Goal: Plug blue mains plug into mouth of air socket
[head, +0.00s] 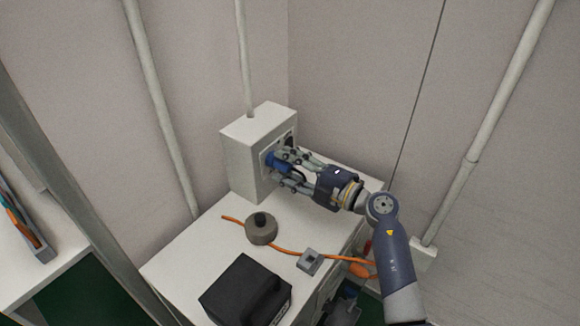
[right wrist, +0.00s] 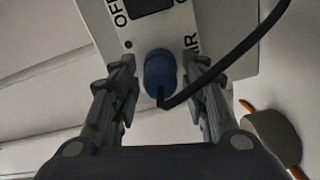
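The blue mains plug (head: 272,162) is at the face of the white socket box (head: 240,165), which stands at the back of the white bench. In the right wrist view the blue plug (right wrist: 159,76) sits against the panel beside partly hidden lettering ending in "IR", with a black cable running up to the right. The socket mouth is hidden behind the plug. My right gripper (right wrist: 160,70) has a finger on each side of the plug, with small gaps showing, so it looks open around it. It also shows in the head view (head: 284,168). My left gripper is not in view.
On the bench (head: 185,262) are a round grey weight (head: 261,229), an orange cable (head: 290,251), a small grey block (head: 310,262) and a black box (head: 240,290). Pipes run up the walls. Bench surface left of the weight is clear.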

